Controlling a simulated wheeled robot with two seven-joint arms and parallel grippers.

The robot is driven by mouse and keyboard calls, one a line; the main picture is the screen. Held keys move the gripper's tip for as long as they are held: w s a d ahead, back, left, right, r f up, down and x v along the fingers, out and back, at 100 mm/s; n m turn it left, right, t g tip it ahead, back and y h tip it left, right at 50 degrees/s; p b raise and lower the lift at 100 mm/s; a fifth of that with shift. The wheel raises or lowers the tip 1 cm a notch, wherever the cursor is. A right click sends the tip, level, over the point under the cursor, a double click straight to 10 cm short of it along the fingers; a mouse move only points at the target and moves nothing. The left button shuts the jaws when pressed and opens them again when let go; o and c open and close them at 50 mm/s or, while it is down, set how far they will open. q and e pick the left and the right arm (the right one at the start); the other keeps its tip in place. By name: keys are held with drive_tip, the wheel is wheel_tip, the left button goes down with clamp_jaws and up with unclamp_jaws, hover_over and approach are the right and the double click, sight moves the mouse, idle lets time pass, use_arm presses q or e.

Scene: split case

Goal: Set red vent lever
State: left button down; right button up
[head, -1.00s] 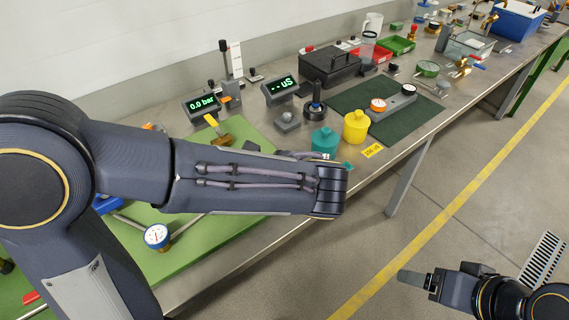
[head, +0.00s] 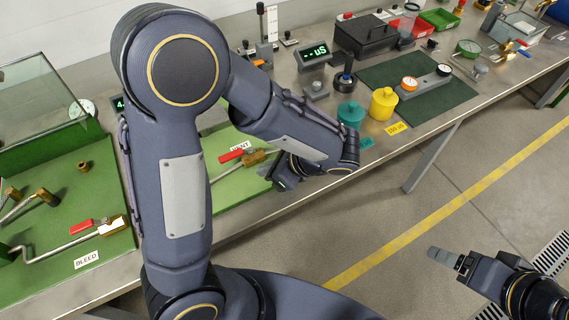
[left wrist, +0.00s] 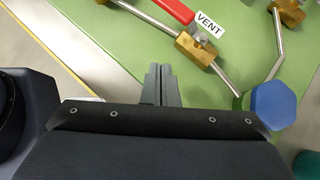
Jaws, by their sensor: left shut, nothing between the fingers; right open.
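The red vent lever (head: 232,155) sits on a brass valve (head: 254,158) on the green board, beside the VENT label (head: 240,146). In the left wrist view the red lever (left wrist: 173,10) shows at the top edge, partly cut off, with the brass valve (left wrist: 196,46) below it. My left gripper (head: 268,171) is beside the valve, mostly hidden by its own wrist. In the left wrist view its fingers (left wrist: 160,70) are together and empty, pointing toward the valve but apart from it. My right gripper (head: 436,254) is over the floor, away from the bench, and empty.
A second red lever (head: 81,226) by the BLEED label (head: 87,260) is on the green board at left. A blue knob (left wrist: 273,106) stands right of my left fingers. Teal (head: 350,114) and yellow (head: 383,103) containers stand right of my left arm.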

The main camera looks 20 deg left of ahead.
sight(237, 155)
use_arm(q)
drive_tip(key=shift+a+r, duration=0.1)
drive_tip(key=shift+a, duration=1.35)
drive_tip(key=shift+a, duration=0.1)
drive_tip(key=shift+s+a+m+t, duration=0.2)
drive_tip(key=shift+a+m+t, duration=0.1)
drive_tip(key=shift+m+t, duration=0.25)
drive_tip(key=shift+s+a+m+t, duration=0.15)
drive_tip(key=shift+a+m+t, duration=0.1)
drive_tip(key=shift+m+t, duration=0.3)
drive_tip(key=shift+s+a+m+t+h, duration=0.15)
drive_tip(key=shift+a+m+t+h, duration=0.45)
drive_tip(key=shift+m, duration=0.6)
drive_tip(key=shift+a, duration=0.65)
drive_tip(key=shift+a, duration=0.2)
